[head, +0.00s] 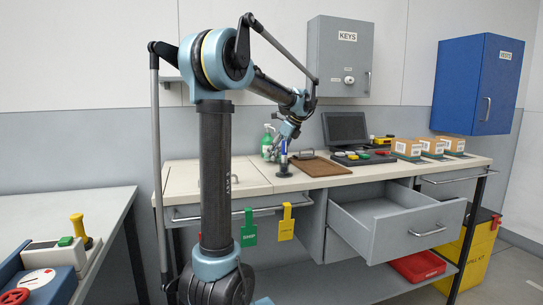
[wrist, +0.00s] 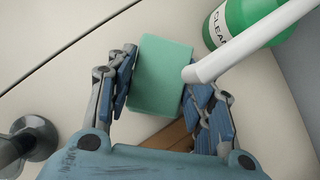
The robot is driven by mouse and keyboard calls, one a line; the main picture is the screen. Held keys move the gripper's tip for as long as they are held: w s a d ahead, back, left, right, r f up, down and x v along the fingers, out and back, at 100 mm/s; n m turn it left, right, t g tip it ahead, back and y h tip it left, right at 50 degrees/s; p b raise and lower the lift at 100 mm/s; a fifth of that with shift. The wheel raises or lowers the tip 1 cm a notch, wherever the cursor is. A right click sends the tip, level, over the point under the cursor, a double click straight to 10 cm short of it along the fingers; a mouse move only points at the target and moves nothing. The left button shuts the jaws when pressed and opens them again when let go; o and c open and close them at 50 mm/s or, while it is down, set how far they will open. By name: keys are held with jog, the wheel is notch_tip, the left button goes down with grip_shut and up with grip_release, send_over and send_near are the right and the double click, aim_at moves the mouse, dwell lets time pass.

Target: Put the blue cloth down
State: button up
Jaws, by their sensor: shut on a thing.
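My gripper (wrist: 160,88) is shut on a mint-green block (wrist: 160,72), which looks like a sponge or folded pad, with a finger on each side. No cloth of a clear blue shows; whether this green piece is the task's cloth I cannot tell. In the head view my gripper (head: 284,140) is over the back of the counter (head: 240,172), beside a green spray bottle (head: 267,141). The held piece is not clear there. Whether it touches the counter I cannot tell.
The bottle (wrist: 245,22) and its white nozzle crowd the held piece's right. A dark round-based object (head: 284,170) stands close by. A brown board (head: 322,172), a monitor (head: 345,129) and boxes (head: 408,147) lie to the right. A drawer (head: 400,225) stands open.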

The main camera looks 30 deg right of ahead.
jog(key=shift+w+f, duration=0.15)
jog(key=shift+f, duration=0.2)
jog(key=shift+a+f, duration=0.1)
jog(key=shift+f, duration=0.55)
jog(key=o, duration=1)
jog(key=shift+o, duration=0.2)
jog(key=shift+f, duration=0.1)
